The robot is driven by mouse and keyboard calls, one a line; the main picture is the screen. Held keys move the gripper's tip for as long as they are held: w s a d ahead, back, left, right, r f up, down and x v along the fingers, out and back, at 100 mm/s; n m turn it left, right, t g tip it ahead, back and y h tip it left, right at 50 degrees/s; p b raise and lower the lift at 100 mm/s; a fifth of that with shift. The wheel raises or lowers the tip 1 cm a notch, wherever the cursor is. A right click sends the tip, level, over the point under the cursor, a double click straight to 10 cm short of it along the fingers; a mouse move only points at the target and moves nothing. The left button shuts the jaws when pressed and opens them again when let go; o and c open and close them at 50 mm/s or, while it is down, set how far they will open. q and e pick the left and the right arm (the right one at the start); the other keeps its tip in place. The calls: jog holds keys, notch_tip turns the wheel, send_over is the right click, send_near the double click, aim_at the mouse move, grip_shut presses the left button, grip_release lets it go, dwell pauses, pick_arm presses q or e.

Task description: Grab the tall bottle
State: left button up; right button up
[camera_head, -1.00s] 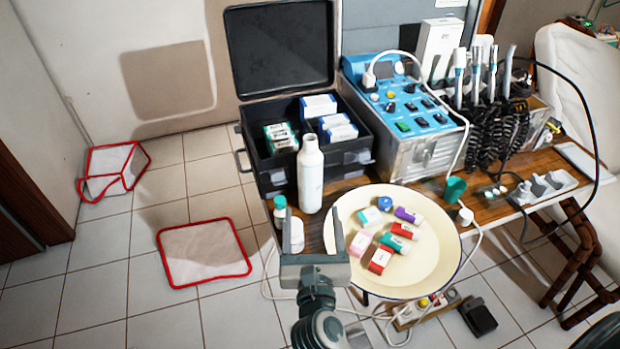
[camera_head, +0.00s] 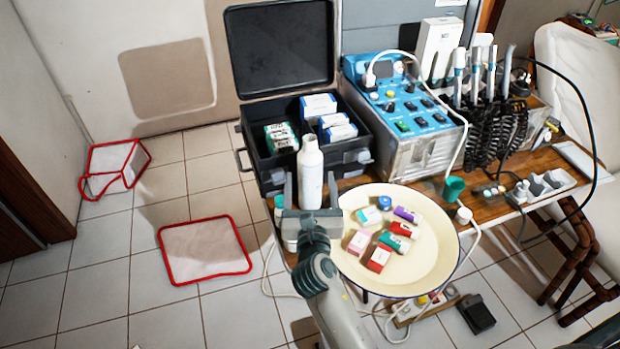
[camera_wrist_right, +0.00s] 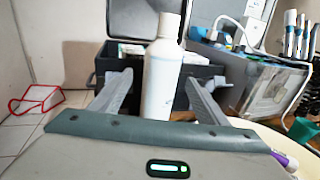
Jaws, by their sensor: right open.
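The tall white bottle (camera_head: 310,170) stands upright near the table's front left, in front of the black case. In the head view my right gripper (camera_head: 310,190) is at the bottle's lower part, with one finger on each side. In the right wrist view the bottle (camera_wrist_right: 161,75) rises between the two open fingers of the gripper (camera_wrist_right: 155,95), with a gap visible on both sides. The bottle's base is hidden behind the gripper body. My left gripper is not in view.
A small bottle with a green cap (camera_head: 280,207) stands just left of the gripper. A cream plate (camera_head: 430,265) with several small boxes lies at right. The open black case (camera_head: 265,170) is behind, beside a blue-topped control unit (camera_head: 410,105).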

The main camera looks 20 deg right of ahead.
aim_at(310, 176)
jog(key=shift+p+x, duration=0.3)
jog(key=shift+x, duration=2.3)
jog(key=shift+r, duration=0.1)
jog(key=c, duration=1.3)
